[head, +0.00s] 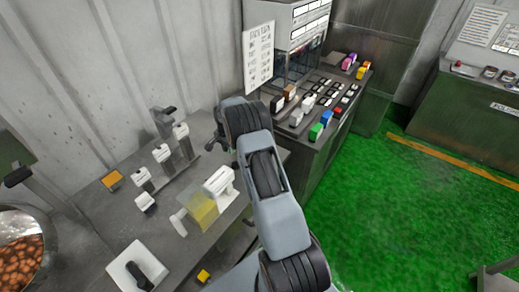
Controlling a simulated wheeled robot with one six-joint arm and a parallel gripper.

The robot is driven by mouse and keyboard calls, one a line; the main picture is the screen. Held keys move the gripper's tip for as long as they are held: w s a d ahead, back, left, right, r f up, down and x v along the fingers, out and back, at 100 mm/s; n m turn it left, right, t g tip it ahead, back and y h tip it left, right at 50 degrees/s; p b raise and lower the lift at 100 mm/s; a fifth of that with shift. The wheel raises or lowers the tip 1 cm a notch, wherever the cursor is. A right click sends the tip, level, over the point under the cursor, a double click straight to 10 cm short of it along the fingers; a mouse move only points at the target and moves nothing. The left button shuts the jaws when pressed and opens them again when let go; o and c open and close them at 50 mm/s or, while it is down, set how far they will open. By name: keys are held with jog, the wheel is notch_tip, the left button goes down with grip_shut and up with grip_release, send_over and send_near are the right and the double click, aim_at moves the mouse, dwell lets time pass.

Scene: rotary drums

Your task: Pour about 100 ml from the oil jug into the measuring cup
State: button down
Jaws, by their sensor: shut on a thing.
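The oil jug (203,212) shows as a see-through yellow body with white parts around it, over the grey bench left of my arm. My arm crosses the middle of the view. The dark end part of my gripper (213,143) shows just left of the upper joint, above the jug in the picture. My gripper is shut on the jug, but the contact is mostly hidden behind my arm. I cannot tell how far the jug is tilted or lifted. I cannot clearly pick out the measuring cup; a small white piece (179,223) sits at the jug's left.
Dark posts with white blocks (163,153) stand on the bench (115,225) behind the jug. A white plate with a black object (140,270) is at the front left, beside a drum of brown pieces (20,245). A console with coloured blocks (316,130) stands behind. Green floor is open at right.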

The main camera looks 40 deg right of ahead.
jog(key=shift+s, duration=0.1)
dwell(0.4)
jog(key=shift+s+d+r+t+y, duration=0.25)
jog(key=shift+s+t+y, duration=0.25)
jog(key=shift+t, duration=0.4)
jog(key=s+r+t+y+b, duration=0.1)
jog(key=t+b, duration=0.1)
jog(key=b, duration=0.4)
jog(key=s+d+r+t+y+b, duration=0.1)
jog(key=t+b, duration=0.2)
jog(key=b, duration=0.3)
jog(key=s+r+t+y+b, duration=0.1)
jog(key=t+y+b, duration=0.1)
jog(key=b, duration=0.4)
jog(key=shift+s+d+t, duration=0.15)
jog(key=shift+d+t, duration=0.15)
jog(key=shift+t, duration=0.2)
jog(key=shift+s+d+f+t+y+b, duration=0.2)
jog(key=shift+t+b, duration=0.3)
jog(key=shift+b, duration=0.8)
jog(key=shift+w+a+f+t+y+b, duration=0.15)
jog(key=shift+t+y+b, duration=0.3)
jog(key=shift+b, duration=0.9)
jog(key=shift+s+d+f+t+y+b, duration=0.15)
jog(key=shift+t+b, duration=0.4)
jog(key=shift+b, duration=0.75)
jog(key=shift+s+r+t+b, duration=0.1)
jog(key=shift+r+t+b, duration=0.3)
jog(key=shift+b, duration=1.7)
